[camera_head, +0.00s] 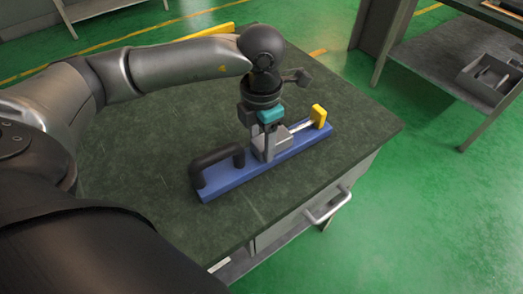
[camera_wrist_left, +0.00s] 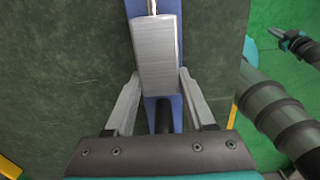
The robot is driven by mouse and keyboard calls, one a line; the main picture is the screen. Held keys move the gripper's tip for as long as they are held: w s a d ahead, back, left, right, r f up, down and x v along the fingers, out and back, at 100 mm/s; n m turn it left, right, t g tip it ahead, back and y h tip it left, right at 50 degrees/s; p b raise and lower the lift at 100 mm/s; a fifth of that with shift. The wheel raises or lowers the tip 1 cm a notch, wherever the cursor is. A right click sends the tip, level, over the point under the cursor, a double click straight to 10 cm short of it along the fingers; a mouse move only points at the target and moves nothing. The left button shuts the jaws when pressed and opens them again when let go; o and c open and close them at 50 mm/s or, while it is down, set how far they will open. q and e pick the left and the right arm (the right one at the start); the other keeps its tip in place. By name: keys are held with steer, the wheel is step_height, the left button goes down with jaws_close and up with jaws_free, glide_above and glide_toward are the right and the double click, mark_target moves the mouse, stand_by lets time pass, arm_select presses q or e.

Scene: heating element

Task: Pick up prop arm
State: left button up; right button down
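No part is labelled prop arm, so I cannot tell which one it is. A long blue base (camera_head: 225,179) lies on the dark green table top. It carries a black handle (camera_head: 217,163) at its left end, a grey metal block (camera_head: 277,143) near the middle and a yellow-ended metal rod (camera_head: 318,116) at the right. My left gripper (camera_head: 265,150) points down at the block. In the left wrist view its fingers stand apart on either side of the block (camera_wrist_left: 157,55); contact is unclear. My right gripper (camera_wrist_left: 278,35) shows small at that view's upper right, its fingers unclear.
The green-topped table (camera_head: 150,150) has a drawer with a metal handle (camera_head: 327,205) on its near right side. A shelf with a grey tray (camera_head: 487,77) stands at the upper right. Green floor lies between.

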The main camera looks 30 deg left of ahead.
arm_select(q)
jaws_close()
steer(key=shift+r, duration=0.2)
stand_by(0.6)
